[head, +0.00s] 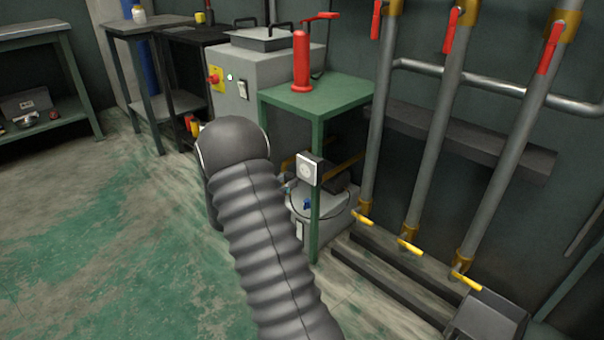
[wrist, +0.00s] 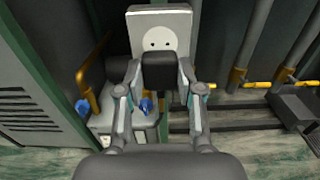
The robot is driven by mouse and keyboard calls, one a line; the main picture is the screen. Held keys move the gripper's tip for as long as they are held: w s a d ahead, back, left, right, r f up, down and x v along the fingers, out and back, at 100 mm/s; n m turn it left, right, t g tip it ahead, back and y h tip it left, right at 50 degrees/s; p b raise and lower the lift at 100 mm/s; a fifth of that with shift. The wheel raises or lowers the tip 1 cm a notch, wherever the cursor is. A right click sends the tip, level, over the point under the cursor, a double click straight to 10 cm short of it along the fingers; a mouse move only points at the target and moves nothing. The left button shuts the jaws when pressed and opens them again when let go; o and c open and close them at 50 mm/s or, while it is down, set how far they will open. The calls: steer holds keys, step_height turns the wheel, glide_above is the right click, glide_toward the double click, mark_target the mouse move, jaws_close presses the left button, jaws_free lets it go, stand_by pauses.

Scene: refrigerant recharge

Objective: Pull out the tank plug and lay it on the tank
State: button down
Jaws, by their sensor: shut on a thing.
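My gripper (wrist: 158,72) is shut on a black plug (wrist: 160,78), with one finger at each side of it. A white square socket (wrist: 160,32) shows just beyond the plug, with its two holes uncovered above it. In the head view the socket (head: 308,169) is at the green table's leg, and its face looks bare. The pale tank (head: 318,212) stands low under the green table, with blue knobs. It also shows below my gripper in the wrist view (wrist: 133,122). My arm hides most of the gripper and the plug in the head view.
The green table (head: 320,97) bears a red cylinder (head: 301,62). Grey pipes (head: 435,130) with red levers and yellow handles stand on the right. A grey cabinet (head: 262,65) is behind. Open floor (head: 100,230) lies to the left.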

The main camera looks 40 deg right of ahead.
steer(key=shift+a, duration=0.35)
